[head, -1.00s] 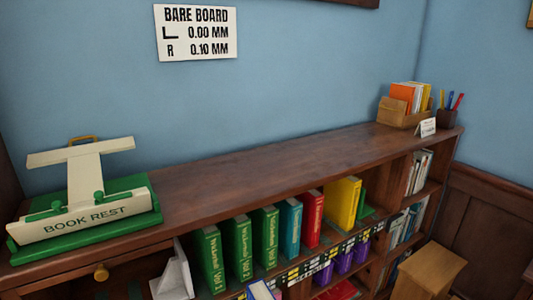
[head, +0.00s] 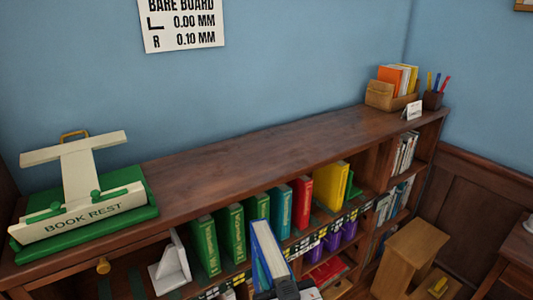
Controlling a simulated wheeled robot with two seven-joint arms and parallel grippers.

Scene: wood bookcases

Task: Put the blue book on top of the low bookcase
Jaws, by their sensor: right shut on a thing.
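A blue book (head: 262,246) with white page edges stands tilted at the lower middle of the head view. My right gripper (head: 286,288) is shut on its lower end at the bottom edge of the picture. The book is in front of the shelf of the low bookcase (head: 240,166), and its upper end is below the level of the bookcase top. The middle of the top is bare. My left gripper is not in view.
A green and cream book rest (head: 90,215) stands on the top's left end. A card box (head: 392,97) and pen cup (head: 433,100) stand at the right end. Green, teal, red and yellow books (head: 331,187) fill the shelf below, beside a white bookend (head: 172,268). A wooden stool (head: 415,255) is at right.

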